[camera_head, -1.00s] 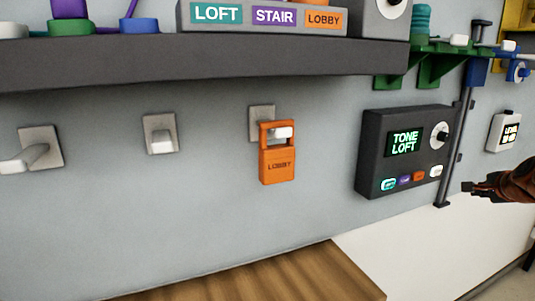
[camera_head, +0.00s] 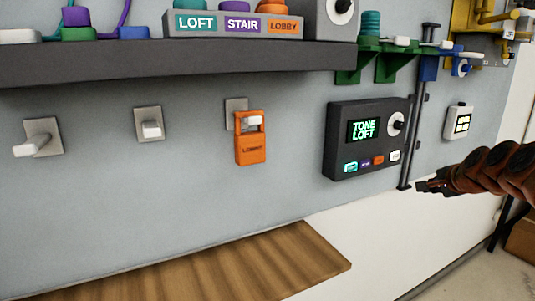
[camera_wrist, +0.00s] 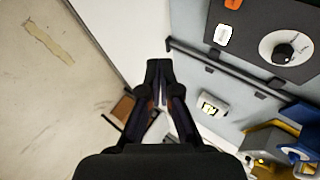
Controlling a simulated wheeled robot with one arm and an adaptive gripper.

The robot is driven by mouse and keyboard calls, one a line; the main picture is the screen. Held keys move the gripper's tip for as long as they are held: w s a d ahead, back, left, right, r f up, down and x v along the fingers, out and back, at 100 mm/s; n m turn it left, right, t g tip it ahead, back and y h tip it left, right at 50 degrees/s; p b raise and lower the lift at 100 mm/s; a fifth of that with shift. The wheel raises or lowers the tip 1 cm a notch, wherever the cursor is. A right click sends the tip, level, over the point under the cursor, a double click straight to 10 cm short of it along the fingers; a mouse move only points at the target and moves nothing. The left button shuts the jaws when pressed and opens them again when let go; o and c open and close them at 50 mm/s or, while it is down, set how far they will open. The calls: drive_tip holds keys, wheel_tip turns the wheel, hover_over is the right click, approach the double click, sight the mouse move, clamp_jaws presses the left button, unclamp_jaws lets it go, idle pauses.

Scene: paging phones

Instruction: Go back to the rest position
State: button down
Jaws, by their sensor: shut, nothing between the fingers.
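My gripper (camera_head: 424,187) is at the right of the head view, in front of the wall and just right of the lower end of a dark vertical rail. Its fingers are together and hold nothing. In the wrist view my gripper (camera_wrist: 158,72) points up the picture, with its fingertips closed over the white lower wall. It appears apart from everything around it. The dark panel (camera_head: 340,165) beside it shows "TONE LOFT" in green, with a white dial and several small coloured buttons. An orange "LOBBY" tag (camera_head: 250,150) hangs on a wall hook.
A dark shelf (camera_head: 150,58) holds the LOFT, STAIR and LOBBY box (camera_head: 235,25). Two bare hooks are left of the tag. A wooden board (camera_head: 230,268) lies below. Green brackets (camera_head: 392,66) and a small white device (camera_head: 458,122) are at right. The rail (camera_wrist: 225,68) passes near my fingers.

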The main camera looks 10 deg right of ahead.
drive_tip(key=s+a+f+n+g+y, duration=0.1)
drive_tip(key=s+a+f+n+g, duration=0.15)
drive_tip(key=a, duration=0.75)
drive_tip(key=s+a+f+n+g+y, duration=0.15)
drive_tip(key=s+a+n, duration=0.25)
drive_tip(key=a, duration=0.6)
drive_tip(key=s+a+f+n+g+y, duration=0.1)
drive_tip(key=s+a+f+n, duration=0.25)
drive_tip(key=a, duration=0.65)
drive_tip(key=s+a+f+n+g, duration=0.2)
drive_tip(key=s+f, duration=0.1)
drive_tip(key=s, duration=0.6)
drive_tip(key=s+a+f+n+g+h, duration=0.1)
drive_tip(key=s+a+f+n+g, duration=0.1)
drive_tip(key=s, duration=0.7)
drive_tip(key=s+a+f+n+g, duration=0.3)
drive_tip(key=s+f, duration=0.2)
drive_tip(key=s, duration=0.4)
drive_tip(key=shift+s+n+h, duration=0.15)
drive_tip(key=shift+n+h, duration=0.2)
drive_tip(key=shift+n, duration=0.05)
drive_tip(key=shift+a+r, duration=0.1)
